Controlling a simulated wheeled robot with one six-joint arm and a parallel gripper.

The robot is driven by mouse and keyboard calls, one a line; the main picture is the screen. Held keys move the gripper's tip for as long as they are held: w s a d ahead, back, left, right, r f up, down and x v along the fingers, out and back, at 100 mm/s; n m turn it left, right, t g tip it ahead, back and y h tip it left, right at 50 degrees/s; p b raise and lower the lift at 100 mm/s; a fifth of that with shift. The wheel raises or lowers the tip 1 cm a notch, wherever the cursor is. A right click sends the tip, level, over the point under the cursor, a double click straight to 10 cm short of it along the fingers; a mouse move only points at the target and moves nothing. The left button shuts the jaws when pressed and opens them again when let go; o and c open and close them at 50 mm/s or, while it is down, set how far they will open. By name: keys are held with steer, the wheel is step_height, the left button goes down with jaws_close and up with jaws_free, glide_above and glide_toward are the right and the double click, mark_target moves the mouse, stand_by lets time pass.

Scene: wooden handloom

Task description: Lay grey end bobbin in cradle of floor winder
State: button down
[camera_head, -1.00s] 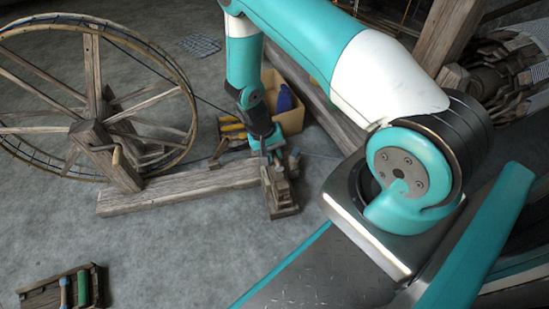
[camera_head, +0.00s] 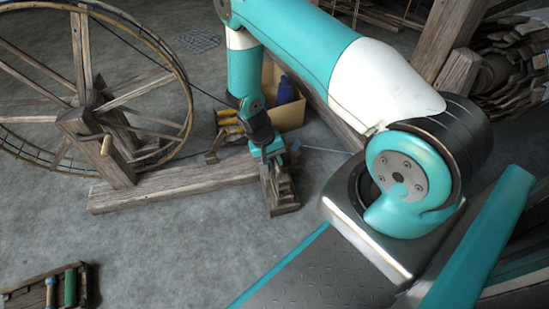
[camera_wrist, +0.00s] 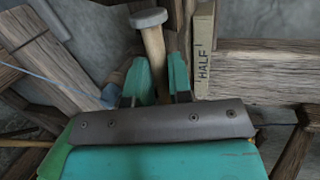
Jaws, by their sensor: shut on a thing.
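My gripper (camera_wrist: 157,82) is shut on a wooden bobbin with a grey end (camera_wrist: 150,18). In the wrist view the bobbin's pale shaft stands between the two teal fingers, grey end away from the palm. In the head view my gripper (camera_head: 268,152) is low, at the top of the small wooden uprights (camera_head: 284,196) at the right end of the floor winder's base plank (camera_head: 165,188). The winder's large spoked wheel (camera_head: 82,95) stands at left. The cradle is not clear in either view, and I cannot tell whether the bobbin touches it.
A post marked HALF (camera_wrist: 203,50) stands close right of the bobbin in the wrist view. A box (camera_head: 292,113) with a blue item is behind my gripper. A wooden tray (camera_head: 20,298) holds blue and green bobbins at bottom left.

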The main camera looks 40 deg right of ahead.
steer(key=c, duration=1)
jaws_free()
steer(key=shift+o, duration=0.2)
steer(key=p+v, duration=0.8)
steer(key=v, duration=0.9)
steer(key=shift+r+p, duration=0.25)
steer(key=shift+p, duration=0.15)
